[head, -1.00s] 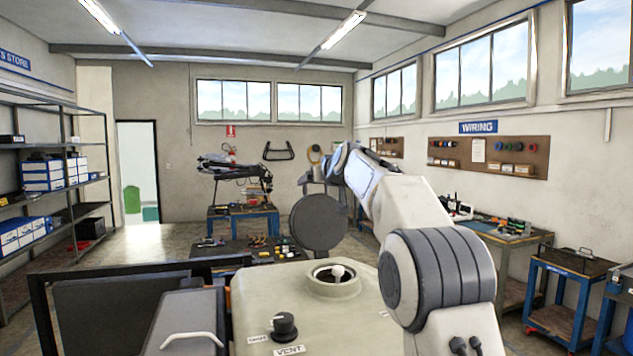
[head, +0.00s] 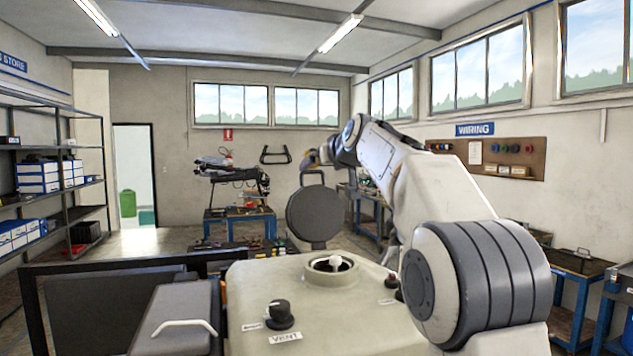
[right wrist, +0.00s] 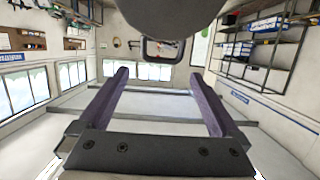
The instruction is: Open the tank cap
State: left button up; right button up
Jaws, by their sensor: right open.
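The tank cap (head: 314,213) is a round dark grey lid. In the head view it stands upright behind the round filler opening (head: 331,265) of the beige tank (head: 315,305), leaving the opening uncovered. A pale knob shows inside the opening. A loop handle (head: 312,177) sits at the cap's top edge. My right gripper (head: 311,158) is just above the cap, small and partly hidden by my wrist. In the right wrist view my right gripper (right wrist: 158,74) is open with nothing between its fingers. The cap (right wrist: 175,14) and its loop (right wrist: 161,49) show beyond the fingertips. My left gripper is not seen.
A black vent knob (head: 280,314) and a small dark red knob (head: 392,281) stand on the tank top. A dark grey box with a pale handle (head: 184,326) is left of the tank. Workbenches and shelves stand farther back.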

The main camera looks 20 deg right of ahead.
jog(key=shift+b+v, duration=0.55)
jog(key=shift+v, duration=1.45)
